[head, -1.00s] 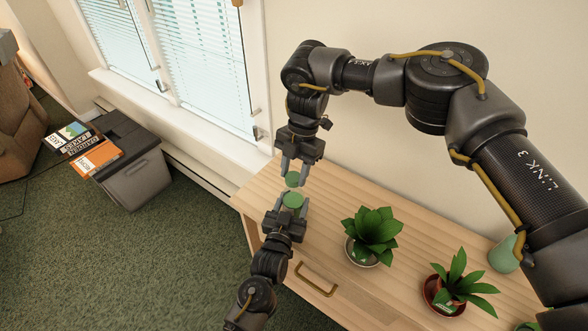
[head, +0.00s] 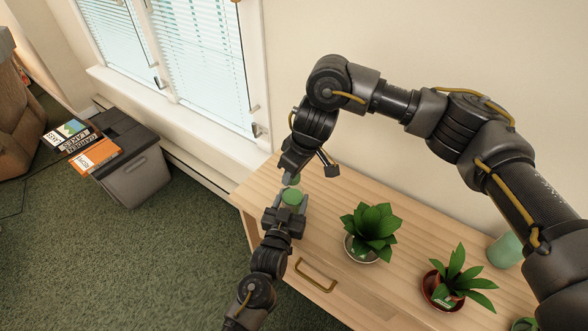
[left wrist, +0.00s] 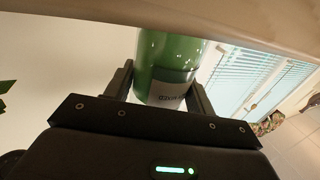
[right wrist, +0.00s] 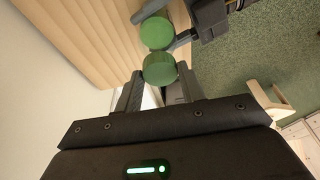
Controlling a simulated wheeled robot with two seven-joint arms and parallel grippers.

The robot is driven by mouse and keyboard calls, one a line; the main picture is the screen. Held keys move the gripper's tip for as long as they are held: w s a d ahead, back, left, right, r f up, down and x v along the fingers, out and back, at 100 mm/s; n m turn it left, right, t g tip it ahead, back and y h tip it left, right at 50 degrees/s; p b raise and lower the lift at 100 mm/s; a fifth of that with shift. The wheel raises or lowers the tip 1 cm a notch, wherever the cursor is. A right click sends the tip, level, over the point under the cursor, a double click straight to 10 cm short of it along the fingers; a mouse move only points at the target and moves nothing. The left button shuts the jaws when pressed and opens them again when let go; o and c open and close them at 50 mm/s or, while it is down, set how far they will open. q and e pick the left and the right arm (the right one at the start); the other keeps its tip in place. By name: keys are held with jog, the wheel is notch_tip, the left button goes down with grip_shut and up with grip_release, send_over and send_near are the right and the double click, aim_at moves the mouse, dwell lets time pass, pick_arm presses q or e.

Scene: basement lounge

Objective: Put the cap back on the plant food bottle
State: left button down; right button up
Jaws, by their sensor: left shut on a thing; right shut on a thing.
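My left gripper (head: 288,208) is shut on the green plant food bottle (head: 292,197), near the cabinet's left end. In the left wrist view the bottle (left wrist: 172,55) sits between the fingers, with part of a pale label showing. My right gripper (head: 290,172) reaches in from above, tilted, and is shut on the green cap (head: 294,181). In the right wrist view the cap (right wrist: 160,69) is at the fingertips, right beside the bottle (right wrist: 157,32). I cannot tell whether cap and bottle touch.
The wooden cabinet (head: 330,235) lies below and to the right. A potted plant (head: 371,233) stands right of my left gripper, with another plant (head: 457,281) and a green cup (head: 504,251) further right. A grey bin (head: 135,160) with books (head: 92,152) stands left on the carpet.

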jog(key=m+t+h, duration=0.1)
jog(key=m, duration=0.3)
jog(key=shift+s+a+r, duration=0.1)
jog(key=shift+a, duration=0.05)
jog(key=m+h, duration=0.1)
jog(key=m, duration=0.4)
jog(key=shift+a, duration=0.1)
jog(key=o, duration=0.9)
jog(key=shift+r, duration=2.15)
